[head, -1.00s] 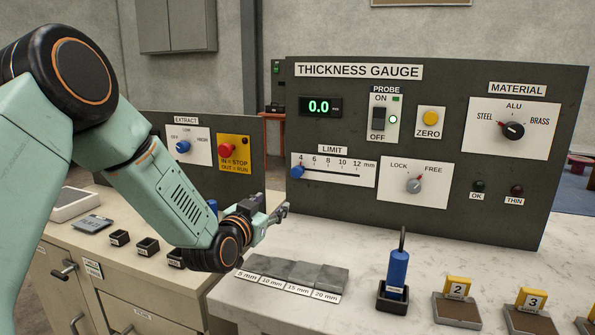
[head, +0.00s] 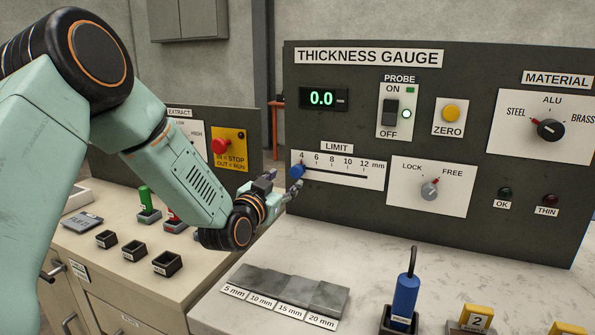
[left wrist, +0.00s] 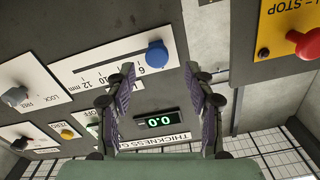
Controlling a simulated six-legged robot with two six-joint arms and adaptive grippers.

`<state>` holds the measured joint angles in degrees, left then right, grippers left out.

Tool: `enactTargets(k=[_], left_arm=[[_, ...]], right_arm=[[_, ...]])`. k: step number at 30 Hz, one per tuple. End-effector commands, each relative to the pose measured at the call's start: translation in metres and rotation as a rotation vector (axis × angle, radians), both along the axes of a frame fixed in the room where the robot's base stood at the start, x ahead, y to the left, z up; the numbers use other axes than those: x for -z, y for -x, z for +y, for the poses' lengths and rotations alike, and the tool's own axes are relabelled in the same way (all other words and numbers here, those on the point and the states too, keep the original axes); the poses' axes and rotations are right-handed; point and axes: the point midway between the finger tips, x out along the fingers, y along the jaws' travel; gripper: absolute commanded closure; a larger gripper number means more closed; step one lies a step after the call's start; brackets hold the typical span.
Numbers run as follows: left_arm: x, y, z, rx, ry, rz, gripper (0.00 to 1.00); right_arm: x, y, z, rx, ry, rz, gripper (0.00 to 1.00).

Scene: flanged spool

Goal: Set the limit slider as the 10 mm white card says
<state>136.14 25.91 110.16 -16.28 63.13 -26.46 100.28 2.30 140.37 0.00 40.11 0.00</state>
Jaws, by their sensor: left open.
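The limit slider's blue knob (head: 297,171) sits at the left end of its slot, under the 4 on the white LIMIT scale (head: 340,177), which runs to 12 mm. My left gripper (head: 283,184) is open and empty, just in front of and slightly left of the knob. In the left wrist view the blue knob (left wrist: 157,54) appears ahead of and between the two spread fingertips (left wrist: 162,72), not gripped. A white label reading 10 mm (head: 261,301) is on the front of the grey stepped block (head: 287,290), among 5, 15 and 20 mm labels. My right gripper is not in view.
The LOCK/FREE knob (head: 429,190) is right of the scale, pointing up and right. The display (head: 322,98) reads 0.0. A red stop button (head: 220,146) is on the left panel. A blue probe (head: 406,297) stands on the bench.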

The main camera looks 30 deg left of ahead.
Motion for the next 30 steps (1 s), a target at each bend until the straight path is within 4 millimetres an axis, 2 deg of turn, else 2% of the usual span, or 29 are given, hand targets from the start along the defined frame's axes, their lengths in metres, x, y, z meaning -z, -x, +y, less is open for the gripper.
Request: enactTargets(k=[16,21,30], left_arm=[[0.001,-0.063,0.003,0.001,-0.002,0.0,0.46],[0.0,-0.072,0.002,0.002,-0.001,0.001,0.46],[0.0,-0.074,0.003,0.001,-0.001,0.0,0.48]], right_arm=[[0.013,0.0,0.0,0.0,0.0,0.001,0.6],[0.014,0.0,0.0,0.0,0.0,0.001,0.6],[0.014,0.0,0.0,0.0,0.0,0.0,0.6]])
